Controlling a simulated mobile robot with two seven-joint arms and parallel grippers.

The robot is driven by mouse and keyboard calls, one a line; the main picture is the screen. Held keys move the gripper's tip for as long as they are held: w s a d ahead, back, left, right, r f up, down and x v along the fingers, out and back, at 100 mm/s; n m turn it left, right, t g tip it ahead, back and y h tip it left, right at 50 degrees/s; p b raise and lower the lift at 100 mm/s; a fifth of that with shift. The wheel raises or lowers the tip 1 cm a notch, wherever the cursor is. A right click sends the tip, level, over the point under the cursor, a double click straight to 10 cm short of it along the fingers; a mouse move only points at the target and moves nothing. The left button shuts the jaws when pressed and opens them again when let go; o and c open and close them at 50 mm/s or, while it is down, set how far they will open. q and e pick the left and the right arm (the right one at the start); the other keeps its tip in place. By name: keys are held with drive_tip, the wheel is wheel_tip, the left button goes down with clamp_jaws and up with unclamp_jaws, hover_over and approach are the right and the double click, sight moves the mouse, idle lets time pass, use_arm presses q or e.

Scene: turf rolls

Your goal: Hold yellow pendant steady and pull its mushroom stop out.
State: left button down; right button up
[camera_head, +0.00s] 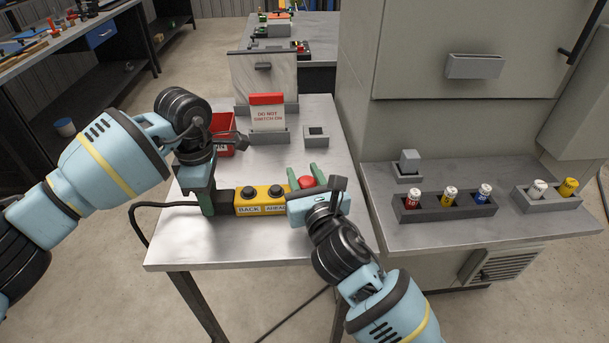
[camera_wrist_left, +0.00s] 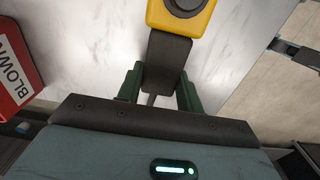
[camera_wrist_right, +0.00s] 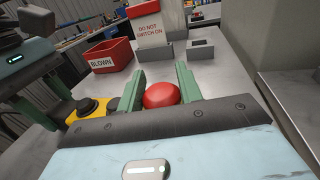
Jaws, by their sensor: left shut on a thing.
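The yellow pendant (camera_head: 263,209) lies on the metal table, with two black buttons and BACK and AHEAD labels. Its red mushroom stop (camera_head: 306,182) is at the right end and also shows in the right wrist view (camera_wrist_right: 160,95). My left gripper (camera_head: 207,202) is shut on the pendant's black cable end (camera_wrist_left: 166,65). My right gripper (camera_head: 306,175) is open, its green fingers on either side of the mushroom stop. The right gripper's palm and wrist hide the pendant's right end in the head view.
A red BLOWN bin (camera_head: 222,134), a DO NOT SWITCH ON sign (camera_head: 267,117) and a grey square socket (camera_head: 316,136) stand behind the pendant. A black cable (camera_head: 140,215) runs off the left edge. A grey side shelf (camera_head: 420,236) with fuse holders is at right.

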use_arm(q)
drive_tip(key=shift+s+f, duration=0.15)
drive_tip(key=shift+f, duration=0.2)
use_arm(e)
clamp_jaws()
drive_tip(key=shift+r, duration=0.95)
drive_tip(key=o, duration=0.6)
unclamp_jaws()
drive_tip(key=shift+c, duration=0.2)
drive_tip(key=shift+s, duration=0.1)
drive_tip(key=v, duration=1.2)
